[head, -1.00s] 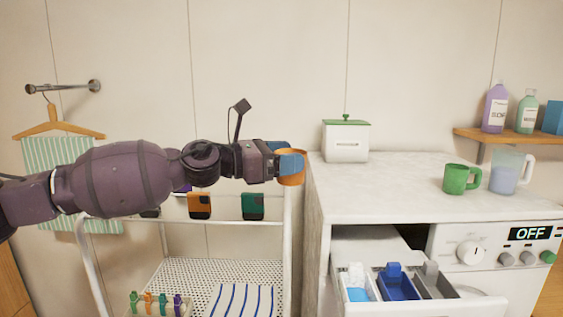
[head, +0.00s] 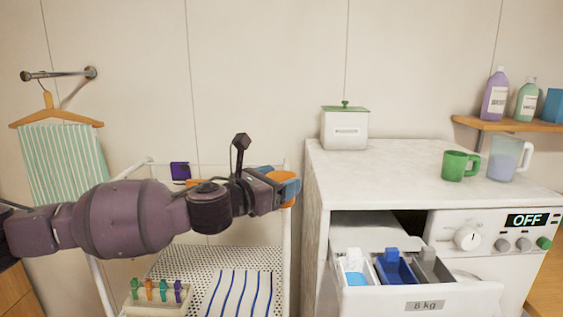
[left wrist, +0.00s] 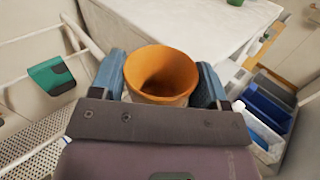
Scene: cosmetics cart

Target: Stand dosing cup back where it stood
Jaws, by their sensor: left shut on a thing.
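The dosing cup is an orange, round-rimmed cup (head: 287,204) with its open mouth showing in the left wrist view (left wrist: 161,73). My left gripper (head: 285,188) has its blue fingers on either side of the cup and is shut on it. In the head view the fingers hide most of the cup. It is held in the air by the right-hand post of the white cart, left of the washing machine. My right gripper is in neither view.
The white-topped machine (head: 385,180) stands close on the right, with its dispenser drawer (head: 420,300) pulled out. A striped cloth (head: 238,294) and a clip holder (head: 160,302) are on the cart's perforated shelf (head: 205,260). A green mug (head: 454,166) and a jug (head: 502,160) stand on the machine.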

